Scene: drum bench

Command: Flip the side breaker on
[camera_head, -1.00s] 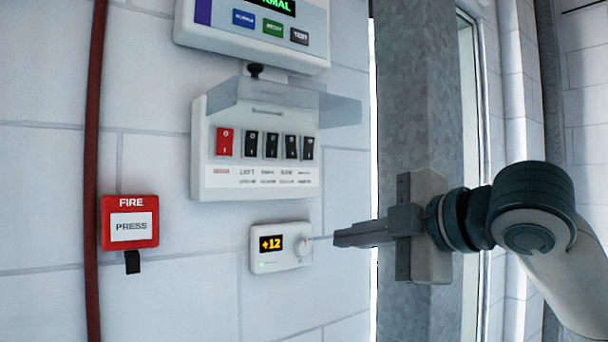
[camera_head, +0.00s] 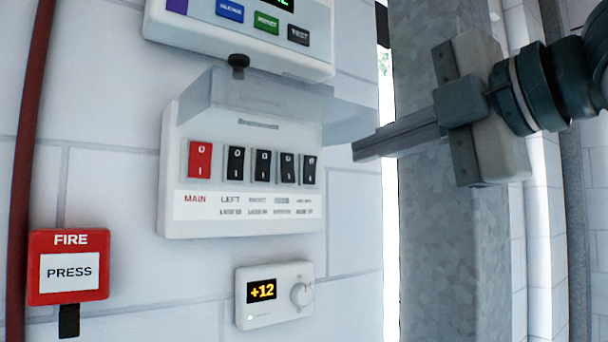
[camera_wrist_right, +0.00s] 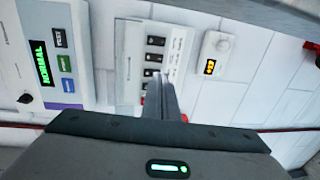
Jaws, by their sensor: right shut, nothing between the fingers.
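The breaker panel (camera_head: 245,224) is a white box on the wall. It has a red main switch (camera_head: 200,160) and a row of black switches (camera_head: 262,165), all marked 0 above and I below. The labels under the two rightmost switches, (camera_head: 287,168) and (camera_head: 309,169), are too blurred to read. A clear cover (camera_head: 265,97) sticks out above the switches. My right gripper (camera_head: 357,150) is shut and empty, to the right of the panel, its fingers pointing left. In the right wrist view its fingers (camera_wrist_right: 163,78) overlap the panel; contact cannot be told. My left gripper is out of view.
A display unit with coloured buttons (camera_head: 265,22) hangs above the panel. A thermostat reading +12 (camera_head: 274,319) sits below. A red fire button (camera_head: 68,266) and a red pipe (camera_head: 29,150) are at left. A metal post (camera_head: 425,250) stands at right.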

